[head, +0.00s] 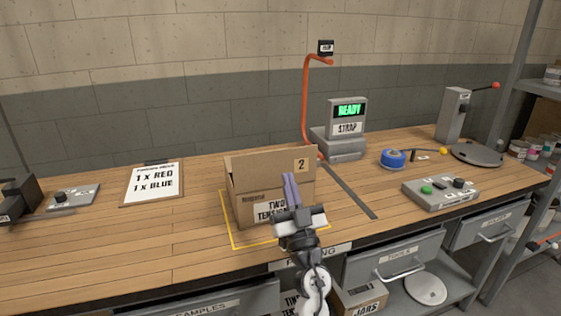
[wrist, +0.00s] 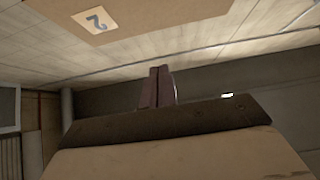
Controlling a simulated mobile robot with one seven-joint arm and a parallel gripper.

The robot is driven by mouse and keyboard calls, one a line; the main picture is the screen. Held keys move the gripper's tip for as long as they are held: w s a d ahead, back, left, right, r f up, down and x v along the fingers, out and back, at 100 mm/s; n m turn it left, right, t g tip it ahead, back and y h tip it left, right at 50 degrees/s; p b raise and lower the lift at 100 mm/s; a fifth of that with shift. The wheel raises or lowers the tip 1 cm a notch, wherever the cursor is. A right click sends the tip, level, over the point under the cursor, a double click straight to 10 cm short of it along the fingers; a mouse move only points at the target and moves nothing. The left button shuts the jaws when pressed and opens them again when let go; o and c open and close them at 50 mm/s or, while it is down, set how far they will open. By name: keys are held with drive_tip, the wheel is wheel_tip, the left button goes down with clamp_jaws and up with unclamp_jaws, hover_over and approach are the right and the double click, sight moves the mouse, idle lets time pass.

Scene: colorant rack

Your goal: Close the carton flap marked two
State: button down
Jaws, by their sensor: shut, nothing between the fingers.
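The cardboard carton (head: 242,208) stands on the workbench inside a yellow outline. Its flap marked 2 (head: 268,162) stands raised at the carton's back. The same flap shows at the top of the wrist view (wrist: 135,12), with its 2 label upside down. My gripper (head: 290,190) is at the carton's front, its fingers pointing up and overlapping the front side in the head view. The carton's inside is mostly hidden.
A grey strap machine (head: 345,143) with a READY display and an orange arched pipe (head: 305,100) stand behind the carton to the right. A clipboard (head: 153,183) lies to the left. A blue tape roll (head: 393,159) and a control box (head: 440,193) are to the right.

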sight(280, 163)
drive_tip(key=w, duration=0.2)
drive_tip(key=w+a+r+b, duration=0.1)
drive_tip(key=w, duration=0.1)
drive_tip(key=w+a+r, duration=0.1)
drive_tip(key=w, duration=0.1)
drive_tip(key=shift+b, duration=0.3)
drive_tip(key=shift+w+r+p, duration=0.1)
drive_tip(key=shift+w+p, duration=0.05)
drive_tip(key=shift+p, duration=0.25)
